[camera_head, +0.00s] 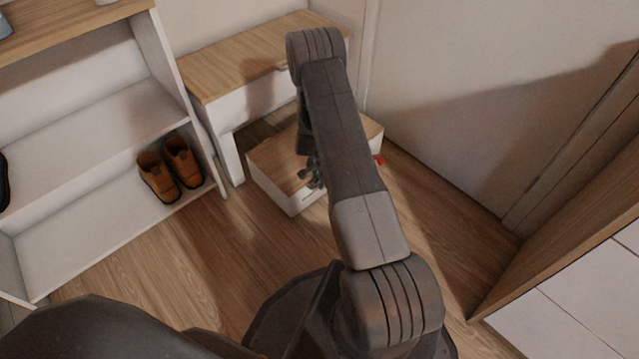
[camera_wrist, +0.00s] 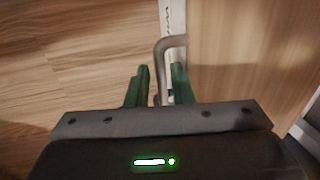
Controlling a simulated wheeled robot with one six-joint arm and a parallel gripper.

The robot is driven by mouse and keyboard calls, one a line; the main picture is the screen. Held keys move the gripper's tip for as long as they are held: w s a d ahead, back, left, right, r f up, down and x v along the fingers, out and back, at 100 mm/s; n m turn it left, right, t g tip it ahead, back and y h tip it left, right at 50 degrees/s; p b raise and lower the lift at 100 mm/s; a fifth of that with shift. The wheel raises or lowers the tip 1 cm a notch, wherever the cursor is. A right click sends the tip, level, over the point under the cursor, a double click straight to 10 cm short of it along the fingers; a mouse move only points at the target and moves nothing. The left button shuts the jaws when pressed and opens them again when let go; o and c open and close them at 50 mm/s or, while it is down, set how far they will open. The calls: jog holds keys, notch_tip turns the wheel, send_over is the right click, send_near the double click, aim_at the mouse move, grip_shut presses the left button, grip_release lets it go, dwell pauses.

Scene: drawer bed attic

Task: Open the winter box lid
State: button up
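The winter box (camera_head: 268,188) is a low white box on the floor. Its light wood lid (camera_head: 275,152) looks shut, and my arm hides its middle. In the wrist view the lid (camera_wrist: 235,55) lies on the right, beside the box's white edge (camera_wrist: 174,15). A grey bent handle (camera_wrist: 172,42) stands out at that edge. My gripper (camera_wrist: 161,70) has its green fingers open, one on each side of the handle, with gaps showing. In the head view my gripper (camera_head: 312,178) is at the box's near side, partly hidden by my arm.
A wood-topped white bench (camera_head: 235,65) stands behind the box. A white shelf (camera_head: 85,130) with brown shoes (camera_head: 170,172) is on the left. A small red thing (camera_head: 379,160) shows at the box's right. Wooden floor (camera_head: 170,260) is clear on the left.

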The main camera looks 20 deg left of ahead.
jog(key=shift+f, duration=0.1)
grip_shut()
